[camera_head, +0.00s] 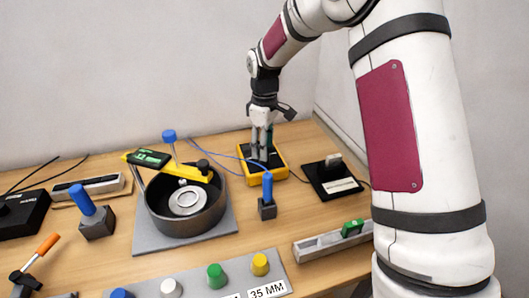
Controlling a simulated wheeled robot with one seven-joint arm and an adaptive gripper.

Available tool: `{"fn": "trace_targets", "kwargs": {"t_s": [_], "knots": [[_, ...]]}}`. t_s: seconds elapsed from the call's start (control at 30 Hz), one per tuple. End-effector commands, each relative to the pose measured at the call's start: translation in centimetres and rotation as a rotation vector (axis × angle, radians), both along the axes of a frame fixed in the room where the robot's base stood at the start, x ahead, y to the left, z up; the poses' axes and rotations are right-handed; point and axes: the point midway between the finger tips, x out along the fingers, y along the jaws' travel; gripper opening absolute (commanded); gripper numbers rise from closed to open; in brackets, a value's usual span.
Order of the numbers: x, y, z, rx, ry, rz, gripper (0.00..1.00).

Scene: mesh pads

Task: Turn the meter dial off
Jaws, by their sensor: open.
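A meter (280,172) with a yellow case lies toward the back right of the wooden table. Blue leads run from its left side. My gripper (261,157) points down over the meter, with its fingertips at or just above the meter's face. The fingers look close together from this angle, and the jaws are open. The dial is hidden behind the fingers, so I cannot tell its setting or whether the fingers touch it.
A blue-handled block (267,208) stands just in front of the meter. A dark round pan (165,222) with a yellow caliper-like tool (180,170) is to the left. A black device (325,185) is to the right. A grey panel (190,284) with several coloured knobs lies in front.

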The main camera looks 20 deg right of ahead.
Motion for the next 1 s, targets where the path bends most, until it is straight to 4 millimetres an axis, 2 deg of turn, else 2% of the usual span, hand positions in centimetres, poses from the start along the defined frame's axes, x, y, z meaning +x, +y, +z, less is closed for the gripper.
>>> {"fn": "trace_targets", "kwargs": {"t_s": [0.03, 0.2, 0.4, 0.6, 0.9, 1.0], "knots": [[0.2, 0.0, 1.2, 0.0, -0.006, 0.0, 0.48], [0.1, 0.0, 4.7, 0.0, -0.004, 0.001, 0.48], [0.1, 0.0, 7.7, 0.001, -0.003, 0.001, 0.48], [0.0, 0.0, 8.9, 0.001, -0.001, 0.001, 0.48], [0.0, 0.0, 9.0, 0.001, -0.001, 0.001, 0.48], [-0.5, 0.0, 9.6, -0.004, -0.009, -0.011, 0.48]]}}
